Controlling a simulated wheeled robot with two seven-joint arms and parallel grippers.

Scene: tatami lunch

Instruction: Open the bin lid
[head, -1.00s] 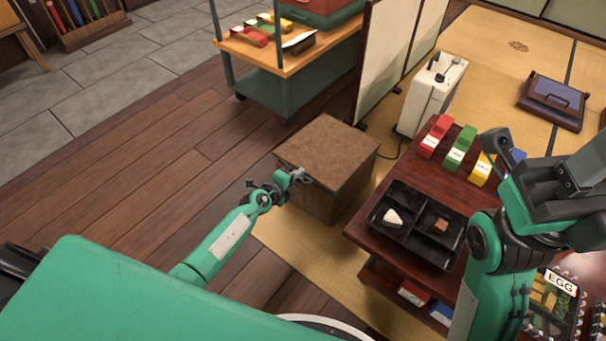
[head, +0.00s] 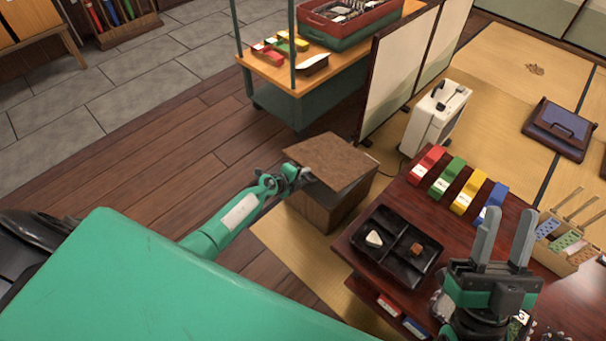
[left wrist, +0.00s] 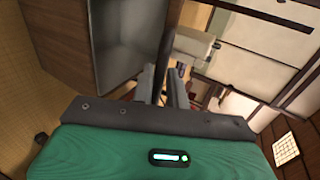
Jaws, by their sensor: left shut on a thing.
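The bin (head: 318,207) is a brown wooden box on the floor left of the low table. Its flat brown lid (head: 332,160) is tilted, with its near edge raised a little off the box. My left gripper (head: 301,176) is shut on the lid's near-left edge. In the left wrist view the fingers (left wrist: 165,88) close on the thin dark lid edge (left wrist: 167,45), with a grey panel beside it that looks like the lid's underside. My right gripper (head: 505,240) is open and empty above the table, fingers pointing up.
The dark red table (head: 440,225) holds a black divided tray (head: 372,262) and coloured blocks close to the bin's right. A folding screen (head: 400,85), a white appliance (head: 434,115) and a green cart (head: 325,108) stand behind. Wooden floor left of the bin is clear.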

